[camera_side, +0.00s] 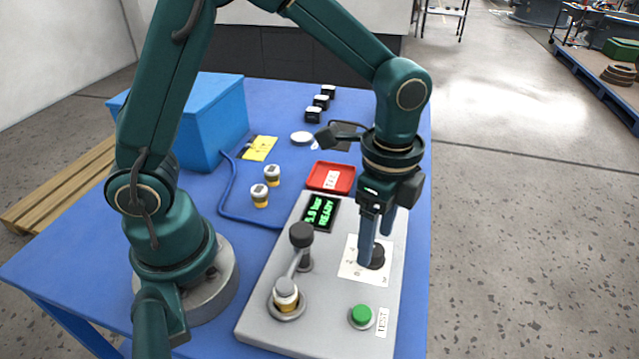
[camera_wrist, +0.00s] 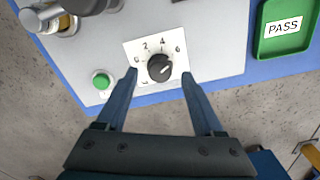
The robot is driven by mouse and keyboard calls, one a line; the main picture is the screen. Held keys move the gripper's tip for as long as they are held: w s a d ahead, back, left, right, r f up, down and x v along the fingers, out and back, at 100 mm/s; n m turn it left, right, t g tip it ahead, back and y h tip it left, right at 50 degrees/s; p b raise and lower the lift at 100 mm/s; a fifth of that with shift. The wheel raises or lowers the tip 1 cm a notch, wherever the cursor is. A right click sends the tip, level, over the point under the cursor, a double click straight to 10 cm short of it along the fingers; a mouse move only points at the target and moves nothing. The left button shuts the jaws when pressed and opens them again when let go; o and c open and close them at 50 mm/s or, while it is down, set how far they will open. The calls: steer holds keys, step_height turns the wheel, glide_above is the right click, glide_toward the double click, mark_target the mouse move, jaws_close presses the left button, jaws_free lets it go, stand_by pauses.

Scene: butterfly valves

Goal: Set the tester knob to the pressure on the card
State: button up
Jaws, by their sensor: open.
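The black tester knob (camera_side: 377,257) sits on a white dial plate (camera_side: 350,270) on the grey tester. In the wrist view the knob (camera_wrist: 160,68) has a white pointer line toward the upper right, roughly between 4 and 6; its exact setting is hard to tell. My gripper (camera_side: 377,248) is open, with one finger on each side of the knob; in the wrist view its fingertips (camera_wrist: 160,74) look apart from it. The green-lit display (camera_side: 321,213) seems to read 5.0 bar READY. A yellow card (camera_side: 260,148) lies behind; its writing is unreadable.
A valve (camera_side: 286,295) sits in the tester under a lever with a black ball (camera_side: 301,235). A green button (camera_side: 361,315) is near the front. A red tray (camera_side: 343,177), loose valves (camera_side: 259,195) and a blue box (camera_side: 215,125) stand behind. The wrist view shows a green PASS tray (camera_wrist: 262,46).

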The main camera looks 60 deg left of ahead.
mark_target(375, 248)
steer(key=shift+r, duration=1.7)
steer(key=shift+w+r, duration=0.1)
steer(key=shift+r, duration=0.05)
steer(key=s+a+r+n+t, duration=0.5)
steer(key=s+n, duration=0.4)
steer(key=n, duration=0.4)
steer(key=shift+s+a+r+t, duration=0.35)
steer(key=shift+a+r, duration=0.35)
steer(key=shift+a, duration=0.35)
